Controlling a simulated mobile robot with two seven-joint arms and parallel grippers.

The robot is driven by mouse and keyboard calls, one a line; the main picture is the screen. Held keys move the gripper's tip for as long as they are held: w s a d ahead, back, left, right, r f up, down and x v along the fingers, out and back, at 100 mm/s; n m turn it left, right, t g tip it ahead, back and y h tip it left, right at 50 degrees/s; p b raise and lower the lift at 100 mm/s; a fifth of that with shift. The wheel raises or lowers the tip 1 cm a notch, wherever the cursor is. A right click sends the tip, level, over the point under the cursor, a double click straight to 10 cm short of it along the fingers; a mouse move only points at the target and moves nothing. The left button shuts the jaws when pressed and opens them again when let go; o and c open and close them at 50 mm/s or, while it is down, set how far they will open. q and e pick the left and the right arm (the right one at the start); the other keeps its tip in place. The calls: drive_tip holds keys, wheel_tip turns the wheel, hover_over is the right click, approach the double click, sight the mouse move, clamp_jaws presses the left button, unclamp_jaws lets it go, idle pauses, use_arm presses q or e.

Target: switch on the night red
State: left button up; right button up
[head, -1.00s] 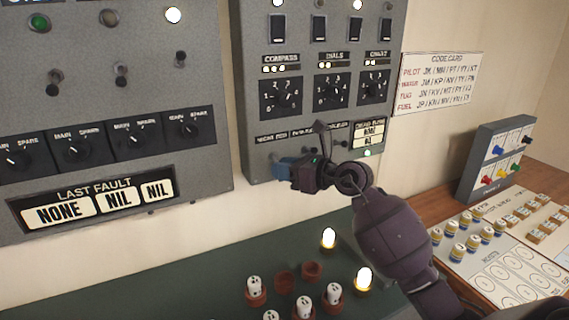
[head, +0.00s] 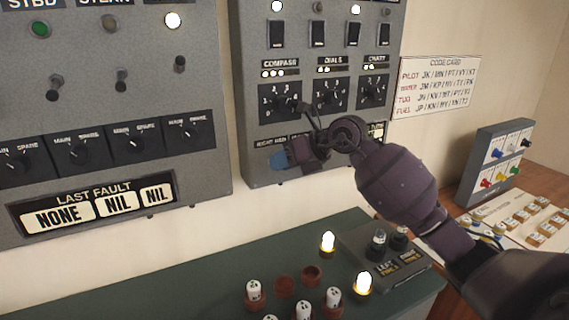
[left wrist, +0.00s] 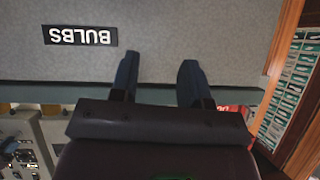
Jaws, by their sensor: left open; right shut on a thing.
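The night red label (head: 271,142) is on the lower left of the grey panel (head: 258,172) in the head view. My right arm comes in from the lower right and covers the labels to the right. My left gripper (left wrist: 157,78) shows in the left wrist view, open and empty, in front of a grey surface with a BULBS label (left wrist: 80,36).
Rotary dials (head: 279,101) sit just above my right gripper. A second panel with a LAST FAULT display (head: 95,203) is at left. Below, a green counter (head: 190,290) holds bulbs in sockets and two lit lamps. A code card (head: 437,85) hangs at right.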

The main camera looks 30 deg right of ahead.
drive_tip(key=shift+a, duration=0.2)
drive_tip(key=o, duration=0.5)
drive_tip(key=shift+o, duration=1.2)
drive_tip(key=shift+a, duration=0.1)
drive_tip(key=shift+s+a, duration=0.1)
use_arm(q)
drive_tip(key=shift+a, duration=0.15)
drive_tip(key=shift+w+f+b, duration=0.4)
drive_tip(key=shift+f+b, duration=0.2)
drive_tip(key=shift+b, duration=0.55)
use_arm(e)
drive_tip(key=v, duration=1)
drive_tip(key=shift+s+d+r, duration=0.1)
drive_tip(key=shift+d+r, duration=0.1)
drive_tip(key=shift+d, duration=0.2)
